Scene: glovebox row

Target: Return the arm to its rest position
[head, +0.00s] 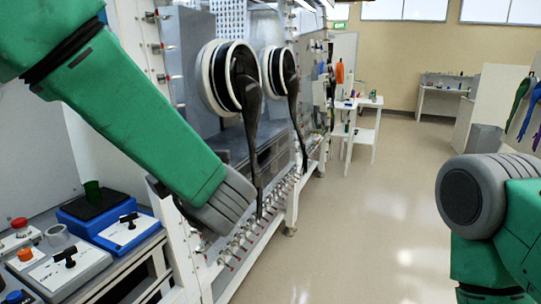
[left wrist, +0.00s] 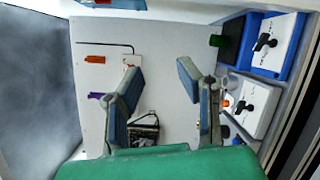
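My left arm (head: 150,130) crosses the head view from the upper left down to a grey joint in front of the glovebox row. My left gripper (left wrist: 159,78) shows in the left wrist view with its two fingers spread apart and nothing between them. It faces a white surface with small items beyond it. The left gripper is hidden in the head view. My right arm (head: 490,220) shows at the right edge of the head view. Its gripper is out of view.
Gloveboxes with black gloves (head: 247,110) line the left side. A blue-based device (head: 118,225) with a green cup (head: 92,191) and a white device (head: 66,267) stand at lower left; the blue device also shows in the left wrist view (left wrist: 254,36). The floor (head: 350,230) is clear.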

